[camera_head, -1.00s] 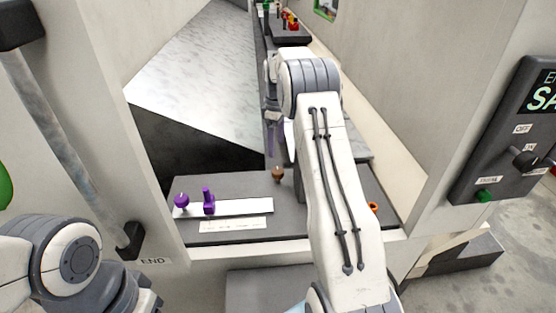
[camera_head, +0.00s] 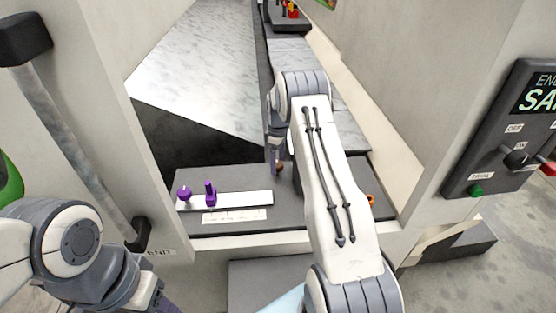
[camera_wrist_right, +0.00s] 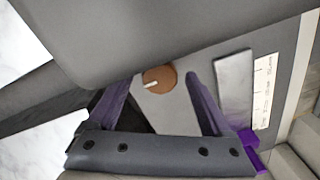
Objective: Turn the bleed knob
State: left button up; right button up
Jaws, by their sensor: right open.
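A round brown knob (camera_wrist_right: 160,79) with a white pointer mark sits on the grey panel in the right wrist view. In the head view, only part of this brown knob (camera_head: 280,167) shows beside my right gripper (camera_head: 274,158). The right gripper is open, with its purple fingers apart on either side of the knob in the wrist view. I cannot tell if they touch it. I cannot read a label that names the knob. My left arm is at the lower left of the head view; its fingers do not show clearly.
A pale strip (camera_head: 245,198) with purple knobs (camera_head: 210,192) lies left on the grey panel (camera_head: 190,228). An orange ring (camera_head: 370,199) is right of my arm. Walls flank the opening. A control box (camera_head: 500,130) is at right, a handle bar (camera_head: 75,140) at left.

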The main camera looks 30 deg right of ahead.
jog(key=shift+c, duration=0.3)
grip_shut()
jog(key=shift+m, duration=0.3)
jog(key=m+b, duration=0.2)
jog(key=shift+m, duration=0.4)
jog(key=m+b, duration=0.1)
jog(key=m, duration=0.3)
jog(key=shift+m, duration=0.3)
jog(key=m+b, duration=0.1)
jog(key=m, duration=0.3)
jog(key=shift+m, duration=0.3)
jog(key=m, duration=0.5)
jog(key=shift+r+t, duration=0.1)
jog(key=shift+t, duration=0.2)
jog(key=shift+m, duration=0.3)
